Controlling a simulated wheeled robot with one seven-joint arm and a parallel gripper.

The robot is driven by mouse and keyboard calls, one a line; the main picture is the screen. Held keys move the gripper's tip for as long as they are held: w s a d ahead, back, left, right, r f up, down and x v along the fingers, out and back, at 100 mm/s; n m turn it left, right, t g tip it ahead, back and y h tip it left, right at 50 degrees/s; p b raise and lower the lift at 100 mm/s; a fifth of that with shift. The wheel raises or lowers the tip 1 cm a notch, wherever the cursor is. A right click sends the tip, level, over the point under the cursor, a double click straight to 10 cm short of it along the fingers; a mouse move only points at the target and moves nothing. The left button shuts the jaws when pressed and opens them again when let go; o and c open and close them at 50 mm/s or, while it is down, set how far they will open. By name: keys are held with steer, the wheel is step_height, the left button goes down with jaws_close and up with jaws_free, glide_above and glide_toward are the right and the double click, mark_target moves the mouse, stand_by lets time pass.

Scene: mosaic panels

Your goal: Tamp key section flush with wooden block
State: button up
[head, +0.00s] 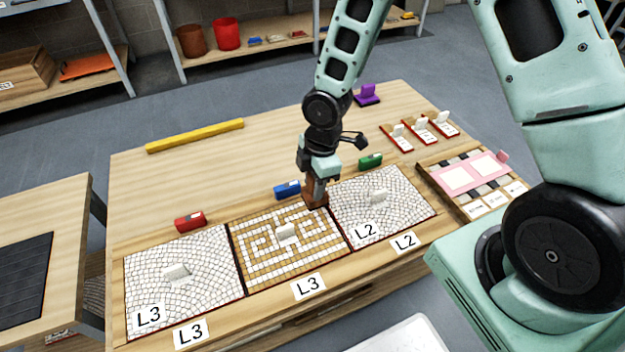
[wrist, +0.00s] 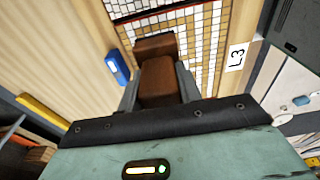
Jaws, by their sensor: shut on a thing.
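My gripper (head: 319,182) is shut on a brown wooden block (head: 316,198). In the wrist view the block (wrist: 160,80) sits between the two fingers, over the edge of the mosaic. The middle panel (head: 265,262) has a tan and white key pattern, with a small white card standing on it. The block is at this panel's back right corner, by the seam with the right panel. The block hides the tiles under it, and I cannot tell whether it touches them.
White-tiled panels lie left (head: 210,259) and right (head: 400,200). Red (head: 190,221), blue (head: 287,189) and green (head: 370,161) blocks stand behind the panels. A yellow bar (head: 195,135) lies at the back left. A sample tray (head: 470,180) is at the right.

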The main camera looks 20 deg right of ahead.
steer(key=shift+f+b, duration=2.6)
steer(key=shift+f, duration=0.15)
steer(key=shift+f+b, duration=0.3)
steer(key=shift+f, duration=0.4)
steer(key=shift+r, duration=0.1)
step_height(320, 180, up, 7)
steer(key=p, duration=0.7)
stand_by(0.3)
